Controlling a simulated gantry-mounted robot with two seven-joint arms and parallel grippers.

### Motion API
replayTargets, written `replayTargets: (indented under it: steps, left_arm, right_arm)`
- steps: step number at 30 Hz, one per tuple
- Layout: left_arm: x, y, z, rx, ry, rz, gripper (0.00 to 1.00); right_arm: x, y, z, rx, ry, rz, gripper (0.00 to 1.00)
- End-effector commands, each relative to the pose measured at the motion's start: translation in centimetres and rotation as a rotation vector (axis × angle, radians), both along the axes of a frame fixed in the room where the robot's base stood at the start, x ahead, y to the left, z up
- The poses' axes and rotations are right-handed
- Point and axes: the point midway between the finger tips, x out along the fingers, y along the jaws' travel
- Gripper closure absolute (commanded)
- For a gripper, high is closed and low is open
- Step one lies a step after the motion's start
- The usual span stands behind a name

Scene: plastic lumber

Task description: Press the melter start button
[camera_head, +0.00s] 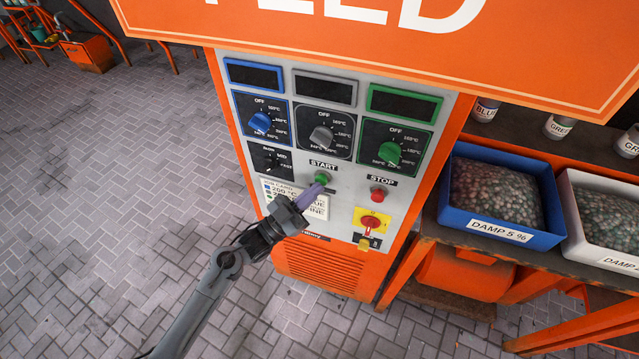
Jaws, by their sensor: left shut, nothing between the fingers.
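The green START button (321,178) sits on the grey control panel (345,190) of the orange melter cabinet, below the START label. My left gripper (318,188) is shut and empty, with its purple fingertips at the lower edge of the green button. I cannot tell whether the tips touch it or press it in. The red STOP button (377,194) is a little to the right of the gripper, under its own label. My left arm comes in from the lower left and covers part of a job card (315,208). My right gripper is not in view.
Blue, grey and green dials (389,152) with dark displays sit above the buttons. A red and yellow switch (371,224) is below STOP. An orange sign (400,50) overhangs the panel top. A blue bin (547,240) of pellets stands on the right bench. Paved floor is clear at left.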

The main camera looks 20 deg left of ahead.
Motion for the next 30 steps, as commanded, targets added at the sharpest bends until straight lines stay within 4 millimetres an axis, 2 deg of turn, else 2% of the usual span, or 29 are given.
replayTargets:
  steps: [16, 30]
  left_arm:
    - [0.2, 0.0, 0.0, 0.0, 0.001, 0.001, 1.0]
    - [-1.6, 0.0, 0.1, 0.001, 0.0, 0.002, 1.0]
  right_arm:
    - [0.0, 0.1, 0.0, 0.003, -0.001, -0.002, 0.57]
    - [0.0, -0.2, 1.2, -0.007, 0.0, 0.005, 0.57]
